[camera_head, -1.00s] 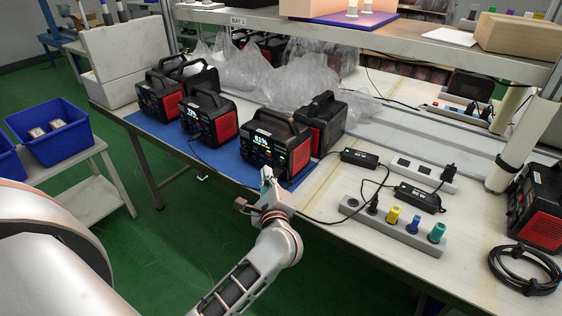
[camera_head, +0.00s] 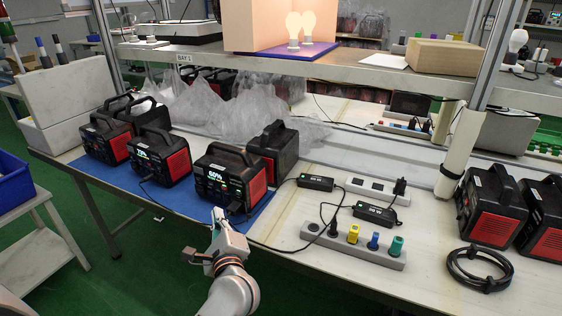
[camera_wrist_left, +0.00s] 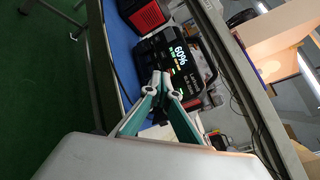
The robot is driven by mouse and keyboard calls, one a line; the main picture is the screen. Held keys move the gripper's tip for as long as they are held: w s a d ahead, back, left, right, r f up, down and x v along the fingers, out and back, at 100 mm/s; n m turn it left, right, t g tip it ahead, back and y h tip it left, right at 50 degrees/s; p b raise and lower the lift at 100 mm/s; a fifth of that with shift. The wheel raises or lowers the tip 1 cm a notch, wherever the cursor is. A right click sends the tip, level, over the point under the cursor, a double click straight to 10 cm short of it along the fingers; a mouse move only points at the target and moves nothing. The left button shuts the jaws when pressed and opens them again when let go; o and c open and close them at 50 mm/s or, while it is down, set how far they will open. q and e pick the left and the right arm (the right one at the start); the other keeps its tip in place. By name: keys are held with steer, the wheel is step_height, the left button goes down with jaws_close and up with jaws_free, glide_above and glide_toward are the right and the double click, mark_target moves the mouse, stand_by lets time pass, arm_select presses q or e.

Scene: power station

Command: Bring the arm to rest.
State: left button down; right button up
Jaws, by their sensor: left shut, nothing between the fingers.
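My left gripper (camera_head: 217,217) is shut and empty. In the head view it is at the bottom centre, in front of the table's near edge. The nearest power station (camera_head: 226,180), black and red with a lit display, stands just beyond its fingertips. In the left wrist view the closed teal-and-grey fingers (camera_wrist_left: 160,78) point toward that power station (camera_wrist_left: 180,65), whose display reads about 60%. The fingertips overlap its lower front in that picture; I cannot tell the exact gap. My right gripper is not in view.
The blue mat (camera_head: 180,195) also bears several other power stations. A grey power strip (camera_head: 352,245) with yellow, blue and green plugs lies to the right, with adapters and cables. A coiled black cable (camera_head: 480,268) lies farther right. A shelf (camera_head: 340,72) spans above. Green floor is open at left.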

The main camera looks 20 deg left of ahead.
arm_select(q)
steer(key=s+d+r+m+t+h+p, duration=0.1)
steer(key=s+d+r+m+t+h, duration=0.15)
steer(key=m, duration=0.75)
steer(key=s+d+r+m+t+h, duration=0.15)
steer(key=d+m+t, duration=0.25)
steer(key=m, duration=0.6)
steer(key=s+d+f+m+h+p, duration=0.15)
steer(key=d+f+m+h, duration=0.5)
steer(key=m, duration=0.75)
steer(key=s+d+f+m+g+h, duration=0.1)
steer(key=s+f+m+g, duration=0.3)
steer(key=s+f+m, duration=0.4)
steer(key=s+d+f+m+g+h+p, duration=0.1)
steer(key=s+d+f+m+g+h, duration=0.1)
steer(key=s+f+m+g, duration=0.3)
steer(key=s+f+m, duration=0.3)
steer(key=f+m, duration=0.4)
steer(key=m, duration=0.3)
steer(key=shift+s+d+f+m, duration=0.15)
steer(key=shift+s+d+m, duration=0.2)
steer(key=shift+m, duration=0.05)
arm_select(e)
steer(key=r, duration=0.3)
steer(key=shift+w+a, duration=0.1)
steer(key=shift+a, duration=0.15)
